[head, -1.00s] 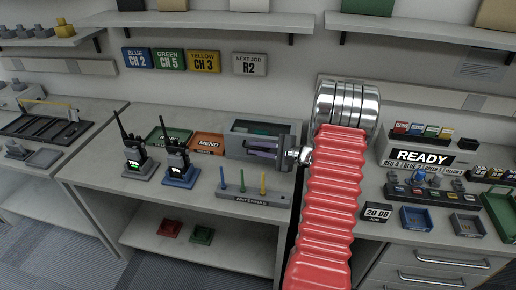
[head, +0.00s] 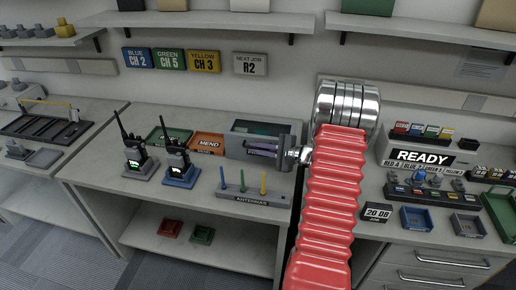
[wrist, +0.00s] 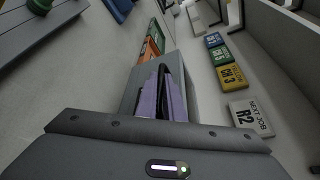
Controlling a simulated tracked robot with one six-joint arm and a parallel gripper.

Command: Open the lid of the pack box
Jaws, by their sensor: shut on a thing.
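The pack box (head: 236,127) is a grey case at the back right of the left bench. Something teal shows in its dark upper part. My gripper (head: 252,149) reaches in from the right across the front of the box, its purple-grey fingers at the box. In the wrist view the fingers (wrist: 161,98) are close together against the grey box (wrist: 132,88). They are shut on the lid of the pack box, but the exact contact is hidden. I cannot tell how far the lid is raised.
An antenna rack (head: 240,194) stands in front of the box. Two radios on chargers (head: 180,172) stand to the left, with a green tray (head: 180,136) and an orange MEND tray (head: 208,143) behind. A shelf (head: 200,22) runs above.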

